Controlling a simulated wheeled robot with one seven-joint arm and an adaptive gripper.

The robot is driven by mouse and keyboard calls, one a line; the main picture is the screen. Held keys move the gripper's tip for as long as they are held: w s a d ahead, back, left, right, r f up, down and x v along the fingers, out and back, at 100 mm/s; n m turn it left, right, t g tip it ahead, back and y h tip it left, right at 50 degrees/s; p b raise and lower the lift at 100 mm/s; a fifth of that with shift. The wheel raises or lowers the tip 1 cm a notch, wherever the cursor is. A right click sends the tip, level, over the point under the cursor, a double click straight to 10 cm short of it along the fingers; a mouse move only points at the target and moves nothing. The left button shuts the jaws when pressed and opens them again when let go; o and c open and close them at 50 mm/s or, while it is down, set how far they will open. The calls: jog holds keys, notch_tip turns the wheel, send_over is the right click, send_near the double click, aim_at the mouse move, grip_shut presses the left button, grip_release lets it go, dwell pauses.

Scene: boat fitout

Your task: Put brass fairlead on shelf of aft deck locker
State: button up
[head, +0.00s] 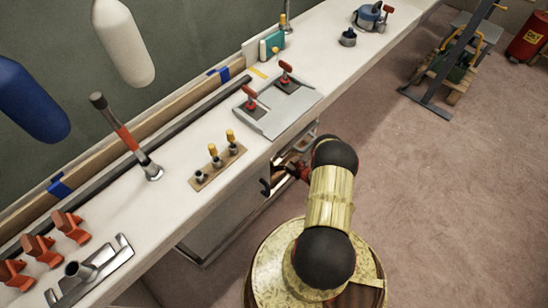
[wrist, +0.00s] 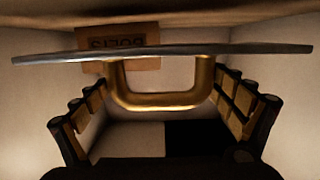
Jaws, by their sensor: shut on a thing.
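My gripper (wrist: 163,88) is shut on the brass fairlead (wrist: 165,100), a gold U-shaped arch on a long, thin grey plate. The wrist view appears upside down, so the plate lies on the arch's lower side in the room. The fairlead is inside a pale compartment, close to a tan surface (wrist: 215,12) that looks like the shelf of the locker. I cannot tell whether the plate touches it. In the head view my arm reaches under the counter to the aft deck locker (head: 223,218); the fairlead cannot be made out there.
A cardboard box (wrist: 138,36) marked BOLTS stands behind the fairlead, partly hidden by its plate. The white counter (head: 190,130) overhangs the locker, carrying a grey tray (head: 290,112) and a wooden block with several pegs (head: 205,178).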

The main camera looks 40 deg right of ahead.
aim_at(276, 157)
jog(key=shift+d+f+b, duration=0.1)
jog(key=shift+f+b, duration=0.75)
jog(key=shift+f, duration=0.95)
jog(key=shift+f, duration=0.15)
jog(key=o, duration=1.4)
jog(key=shift+s, duration=0.4)
jog(key=s+p, duration=0.1)
jog(key=s, duration=0.2)
jog(key=s+r+p, duration=0.1)
jog(key=s, duration=0.3)
jog(key=s+r+p, duration=0.1)
jog(key=s, duration=0.3)
jog(key=shift+d, duration=0.3)
jog(key=shift+s, duration=0.1)
